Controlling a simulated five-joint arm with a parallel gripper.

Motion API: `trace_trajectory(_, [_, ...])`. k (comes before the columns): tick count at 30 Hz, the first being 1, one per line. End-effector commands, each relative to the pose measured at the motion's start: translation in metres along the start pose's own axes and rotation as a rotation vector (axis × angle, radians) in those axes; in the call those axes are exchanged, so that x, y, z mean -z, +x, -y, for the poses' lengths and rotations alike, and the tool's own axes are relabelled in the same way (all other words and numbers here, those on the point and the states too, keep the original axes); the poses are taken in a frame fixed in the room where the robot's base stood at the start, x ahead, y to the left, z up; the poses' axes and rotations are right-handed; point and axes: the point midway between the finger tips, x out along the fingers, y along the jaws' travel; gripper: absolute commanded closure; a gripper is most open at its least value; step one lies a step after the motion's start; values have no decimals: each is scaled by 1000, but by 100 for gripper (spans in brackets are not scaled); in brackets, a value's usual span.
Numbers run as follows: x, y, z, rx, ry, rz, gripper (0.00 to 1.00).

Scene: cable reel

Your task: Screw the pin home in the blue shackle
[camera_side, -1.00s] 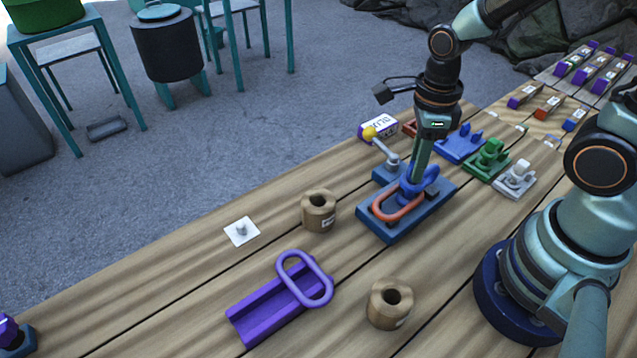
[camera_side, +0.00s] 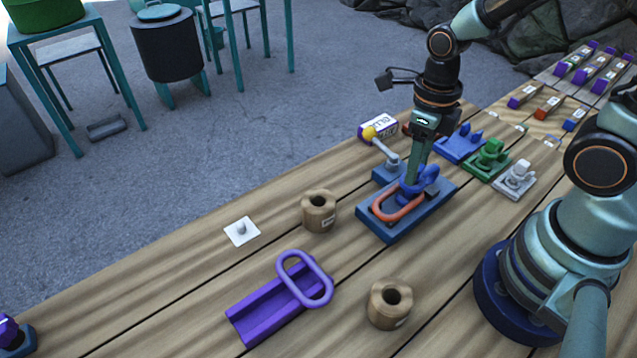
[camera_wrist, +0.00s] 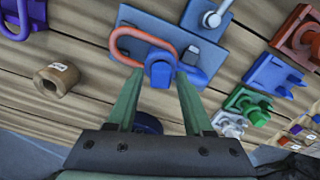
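The blue shackle (camera_side: 430,180) lies on a blue base plate (camera_side: 388,232), linked with an orange-red oval ring (camera_side: 384,217). In the wrist view, a blue block-shaped head (camera_wrist: 160,74), seemingly the pin's, stands between my fingertips, and part of the blue shackle (camera_wrist: 194,77) shows behind the right finger. My gripper (camera_side: 410,192) points down at the shackle and also shows in the wrist view (camera_wrist: 160,72). Its fingers stand either side of the head, with narrow gaps that look open. The pin's shank and how far in it sits are hidden.
Two wooden cylinders (camera_side: 318,222) (camera_side: 376,306) and a purple channel with an oval ring (camera_side: 306,280) lie left and in front. Green (camera_side: 488,160) and grey (camera_side: 515,180) fixtures stand to the right.

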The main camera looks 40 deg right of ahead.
Motion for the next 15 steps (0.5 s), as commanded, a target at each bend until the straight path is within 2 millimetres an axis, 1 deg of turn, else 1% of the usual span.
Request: trace_trajectory(15, [-1, -2, 1, 1, 0, 6, 44])
